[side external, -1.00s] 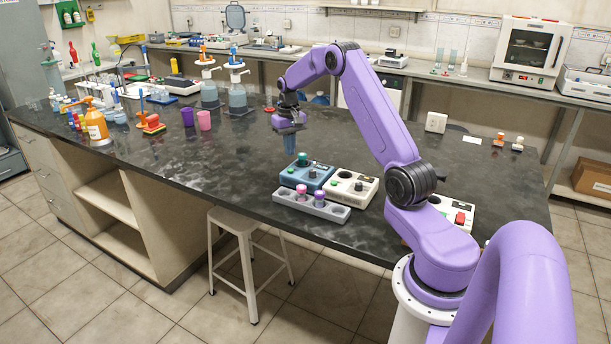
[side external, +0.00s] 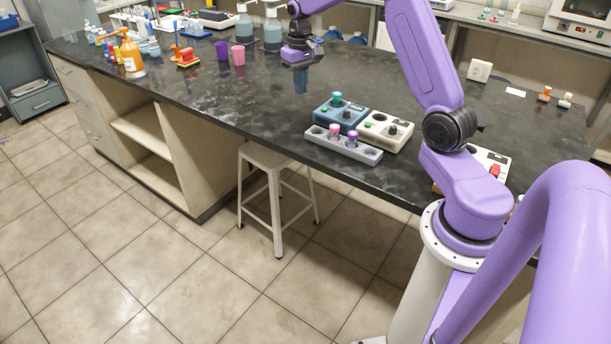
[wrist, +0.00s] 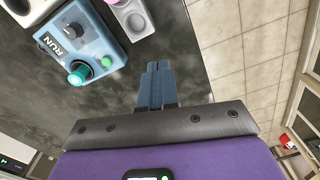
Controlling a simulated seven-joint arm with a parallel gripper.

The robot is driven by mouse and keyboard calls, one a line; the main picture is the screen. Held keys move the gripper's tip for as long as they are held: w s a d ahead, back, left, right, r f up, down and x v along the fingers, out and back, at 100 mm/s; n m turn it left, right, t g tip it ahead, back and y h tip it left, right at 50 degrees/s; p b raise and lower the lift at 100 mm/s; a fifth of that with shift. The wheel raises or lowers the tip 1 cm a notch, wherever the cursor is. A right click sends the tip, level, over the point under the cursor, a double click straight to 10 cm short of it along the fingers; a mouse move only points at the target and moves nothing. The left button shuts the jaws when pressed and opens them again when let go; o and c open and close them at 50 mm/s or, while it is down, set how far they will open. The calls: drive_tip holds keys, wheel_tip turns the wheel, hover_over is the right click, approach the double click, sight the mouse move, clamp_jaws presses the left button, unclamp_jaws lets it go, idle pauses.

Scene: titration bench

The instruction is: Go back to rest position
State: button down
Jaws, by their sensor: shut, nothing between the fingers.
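My gripper (side external: 301,88) is shut and empty, with its blue-grey fingers pointing down above the dark bench top. In the wrist view its fingers (wrist: 155,85) lie together with nothing between them. It hangs to the back left of the blue device (side external: 340,117) and apart from it. No marker for a rest position shows.
The blue device, labelled RUN in the wrist view (wrist: 85,35), bears a teal-capped piece (wrist: 79,74). A white device (side external: 386,131) and grey rack (side external: 365,152) with two capped vials stand beside it. Purple (side external: 222,50) and pink cups (side external: 238,56) stand left; a stool (side external: 277,180) is below.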

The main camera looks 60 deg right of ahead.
drive_tip(key=s+a+r+n, duration=0.2)
drive_tip(key=s+a+n, duration=0.3)
drive_tip(key=a, duration=0.6)
drive_tip(key=s+a+r+n, duration=0.2)
drive_tip(key=s+a, duration=0.5)
drive_tip(key=a, duration=0.3)
drive_tip(key=s+a+n, duration=0.2)
drive_tip(key=s+n, duration=0.2)
drive_tip(key=s, duration=0.7)
drive_tip(key=s+a+f+n, duration=0.1)
drive_tip(key=s+n, duration=0.3)
drive_tip(key=s, duration=0.8)
drive_tip(key=shift+s+a+f+n, duration=0.15)
drive_tip(key=shift+a+f+n, duration=0.15)
drive_tip(key=shift+a, duration=0.2)
drive_tip(key=shift+r, duration=0.1)
idle(3.0)
